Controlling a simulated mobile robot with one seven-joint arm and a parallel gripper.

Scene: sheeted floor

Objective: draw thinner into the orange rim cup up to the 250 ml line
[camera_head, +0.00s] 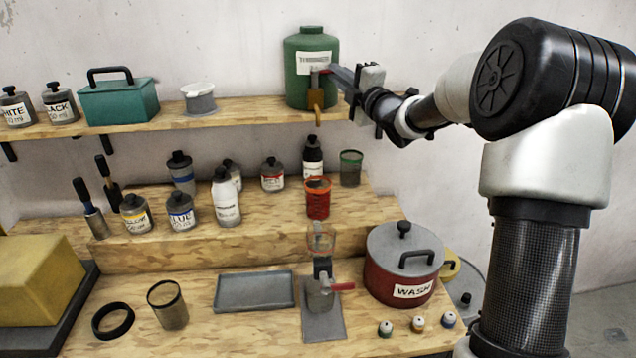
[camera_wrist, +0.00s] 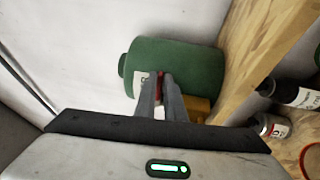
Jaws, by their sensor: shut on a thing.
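The green thinner container (camera_head: 311,50) stands on the upper shelf with a white label and a brass-coloured tap (camera_head: 316,97) at its front. My gripper (camera_head: 334,74) is at the container's front, shut on the red tap handle (camera_head: 321,72). In the wrist view my gripper's fingers (camera_wrist: 160,88) close around the red handle (camera_wrist: 160,80), in front of the green container (camera_wrist: 180,65). The orange rim cup (camera_head: 318,200) stands upright on the raised step, roughly below the tap. It looks red-orange; its level and lines are too small to read. No liquid stream is clear.
A red WASH pot (camera_head: 402,265), a stand with a red handle (camera_head: 322,285), and a grey tray (camera_head: 255,292) are on the lower bench. Paint bottles fill the step's left.

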